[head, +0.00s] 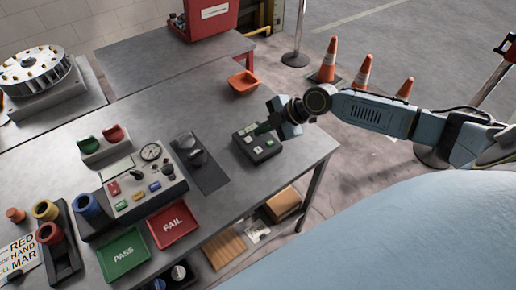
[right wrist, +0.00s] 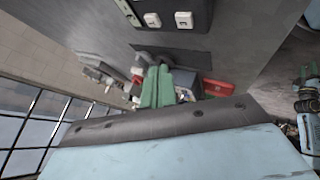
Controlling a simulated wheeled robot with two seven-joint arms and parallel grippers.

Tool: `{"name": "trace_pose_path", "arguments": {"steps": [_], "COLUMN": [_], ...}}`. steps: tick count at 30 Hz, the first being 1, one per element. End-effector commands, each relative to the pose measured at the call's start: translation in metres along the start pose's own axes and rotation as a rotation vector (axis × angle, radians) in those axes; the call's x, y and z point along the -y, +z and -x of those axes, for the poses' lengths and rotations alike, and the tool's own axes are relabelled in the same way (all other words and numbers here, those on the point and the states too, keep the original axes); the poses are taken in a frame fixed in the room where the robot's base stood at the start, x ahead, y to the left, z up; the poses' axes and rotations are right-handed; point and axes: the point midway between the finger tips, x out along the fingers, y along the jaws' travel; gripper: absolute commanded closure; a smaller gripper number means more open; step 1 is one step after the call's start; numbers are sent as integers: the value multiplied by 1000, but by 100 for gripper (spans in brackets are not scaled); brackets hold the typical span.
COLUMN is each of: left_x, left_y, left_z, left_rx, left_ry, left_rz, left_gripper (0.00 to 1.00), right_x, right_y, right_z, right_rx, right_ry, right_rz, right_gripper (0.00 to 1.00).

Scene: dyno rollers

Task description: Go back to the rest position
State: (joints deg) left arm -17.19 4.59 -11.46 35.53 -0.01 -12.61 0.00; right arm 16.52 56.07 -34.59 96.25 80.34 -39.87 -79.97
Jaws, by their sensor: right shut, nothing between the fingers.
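My right gripper (head: 263,128) is at the end of my right arm, which reaches in from the right in the head view. Its green fingers are over the far side of a dark button box (head: 259,151) with pale keys. I cannot tell whether they touch it. In the right wrist view the fingers (right wrist: 157,84) are together, with nothing between them. Part of the button box (right wrist: 168,14) shows at the top of that view.
The grey table (head: 225,185) holds a gauge panel (head: 148,178), a green PASS tray (head: 123,254), a red FAIL tray (head: 172,225) and an orange bowl (head: 243,82). Several traffic cones (head: 362,71) stand on the floor beyond my right arm.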

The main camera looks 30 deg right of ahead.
Motion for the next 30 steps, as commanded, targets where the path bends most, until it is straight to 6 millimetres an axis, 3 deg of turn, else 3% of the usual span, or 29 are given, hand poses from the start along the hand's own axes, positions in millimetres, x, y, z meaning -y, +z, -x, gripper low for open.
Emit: {"name": "trace_pose_path", "arguments": {"steps": [11, 14, 17, 22, 26, 30], "left_x": [0, 0, 0, 0, 0, 0], "left_y": [0, 0, 0, 0, 0, 0], "left_z": [0, 0, 0, 0, 0, 0], "left_rx": [0, 0, 0, 0, 0, 0], "left_ry": [0, 0, 0, 0, 0, 0], "left_rz": [0, 0, 0, 0, 0, 0], "left_gripper": [64, 64, 64, 64, 64, 64], "right_x": [0, 9, 37, 119, 163, 189], "right_y": [0, -6, -28, -90, -121, -127], "right_z": [0, -5, -20, -43, -38, -18], "right_rx": [0, -7, -25, -9, 91, 227], "right_ry": [0, -16, -67, -180, -181, -120], "right_rz": [-1, -9, -42, -204, -412, -653], "right_gripper": [100, 100, 100, 100, 100, 100]}}
